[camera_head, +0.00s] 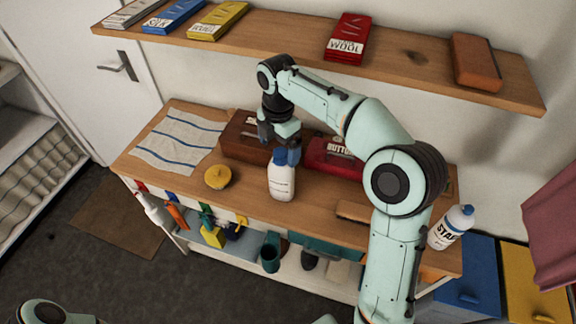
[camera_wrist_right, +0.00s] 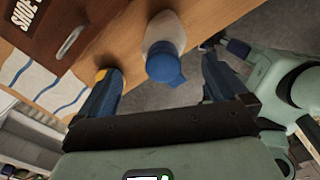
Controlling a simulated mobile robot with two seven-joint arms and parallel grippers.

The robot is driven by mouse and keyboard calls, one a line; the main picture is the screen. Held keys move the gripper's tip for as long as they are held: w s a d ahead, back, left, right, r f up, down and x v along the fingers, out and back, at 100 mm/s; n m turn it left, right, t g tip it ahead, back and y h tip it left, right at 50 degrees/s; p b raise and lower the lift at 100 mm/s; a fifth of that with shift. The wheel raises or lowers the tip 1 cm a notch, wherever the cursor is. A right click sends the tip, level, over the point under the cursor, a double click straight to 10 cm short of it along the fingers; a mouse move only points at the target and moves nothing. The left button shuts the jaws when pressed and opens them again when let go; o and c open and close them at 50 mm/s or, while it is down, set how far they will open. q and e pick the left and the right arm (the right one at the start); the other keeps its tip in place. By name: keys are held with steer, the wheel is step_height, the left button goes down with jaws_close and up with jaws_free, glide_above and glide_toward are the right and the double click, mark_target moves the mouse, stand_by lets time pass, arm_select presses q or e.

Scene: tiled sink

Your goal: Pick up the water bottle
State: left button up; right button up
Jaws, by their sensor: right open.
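A white bottle (camera_head: 282,182) with a blue cap stands upright near the front of the wooden bench (camera_head: 318,208). My right gripper (camera_head: 281,150) is directly above it, pointing down, with its fingertips around cap height. In the right wrist view the bottle (camera_wrist_right: 163,32) and its blue cap show between the open fingers (camera_wrist_right: 160,86), with gaps on both sides. Part of my left arm shows at the bottom left of the head view.
A brown box (camera_head: 243,140) and a red box (camera_head: 332,160) stand just behind the bottle. A yellow round object (camera_head: 217,177) lies to its left, near a striped cloth (camera_head: 178,140). A second white bottle (camera_head: 452,226) stands at right. A shelf (camera_head: 290,42) hangs above.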

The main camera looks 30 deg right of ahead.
mark_target(281, 164)
steer(key=shift+d+r, duration=0.1)
steer(key=shift+r, duration=0.1)
steer(key=shift+f, duration=0.2)
steer(key=f, duration=0.2)
steer(key=f+b, duration=0.1)
steer(key=f, duration=0.3)
steer(key=shift+s+f, duration=0.2)
steer(key=shift+s, duration=0.1)
steer(key=shift+w+f, duration=0.1)
steer(key=shift+f, duration=0.15)
arm_select(q)
steer(key=shift+s+d+f, duration=0.1)
steer(key=shift+s+f, duration=0.7)
steer(key=shift+f, duration=0.1)
arm_select(e)
steer(key=shift+r, duration=0.1)
jaws_close()
